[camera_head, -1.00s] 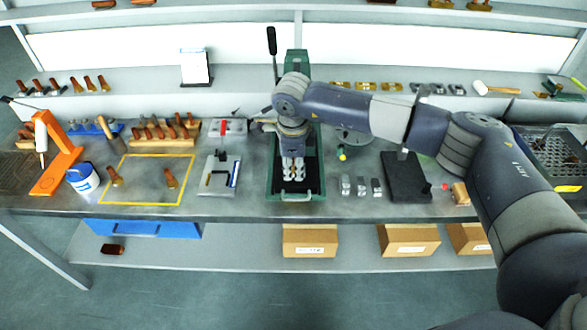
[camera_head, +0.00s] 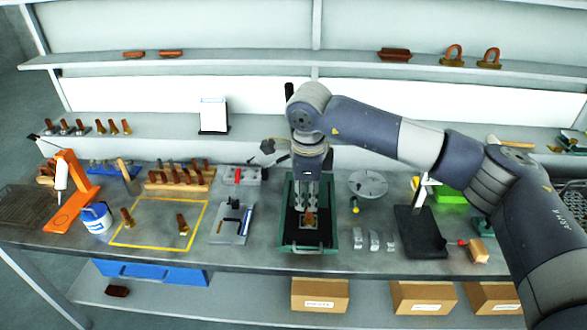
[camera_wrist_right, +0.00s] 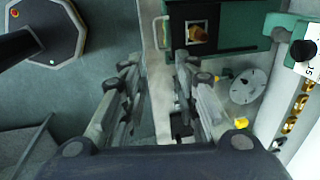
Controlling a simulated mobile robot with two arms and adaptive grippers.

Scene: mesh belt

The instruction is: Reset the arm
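My right arm reaches in from the right in the head view. Its gripper (camera_head: 306,204) points down over the green machine bed (camera_head: 290,240) at the middle of the table. In the right wrist view the gripper (camera_wrist_right: 158,62) has its fingers apart with nothing between them. A small brown and gold piece (camera_head: 309,219) lies in the bed just below the fingertips. It also shows in the wrist view (camera_wrist_right: 197,33), to the right of the fingers. My left gripper is not in view.
Several grey metal blocks (camera_head: 374,240) and a black plate (camera_head: 420,232) lie right of the bed. A grey fixture (camera_head: 232,225), a yellow outlined area (camera_head: 150,236) and an orange stand (camera_head: 75,197) lie to the left. A round disc (camera_head: 368,184) stands behind, near my forearm.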

